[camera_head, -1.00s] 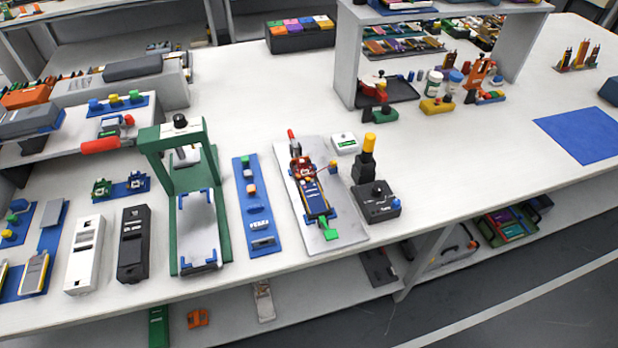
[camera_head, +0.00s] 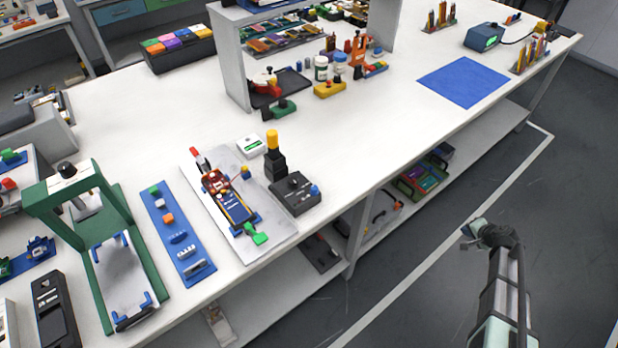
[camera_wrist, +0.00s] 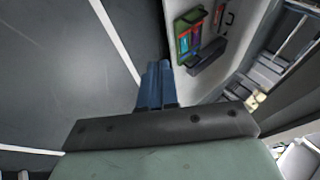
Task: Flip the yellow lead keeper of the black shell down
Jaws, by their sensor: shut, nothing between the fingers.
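A long black shell (camera_head: 52,312) lies at the lower left of the table in the head view, partly cut by the frame's lower edge. I cannot make out a yellow lead keeper on it, nor whether one is up or down. My gripper (camera_head: 472,232) is at the right of the head view, over the grey floor and well apart from the table and the shell. In the wrist view my gripper's blue fingers (camera_wrist: 155,88) are together and hold nothing. The shell is not in the wrist view.
A green press frame (camera_head: 147,300) stands right of the shell. Then come a blue strip (camera_head: 160,206) with small parts, a grey plate (camera_head: 280,222) with a clamped assembly, and a black box (camera_head: 296,197). A blue mat (camera_head: 463,82) lies farther right. The lower shelf holds a tray (camera_head: 408,190).

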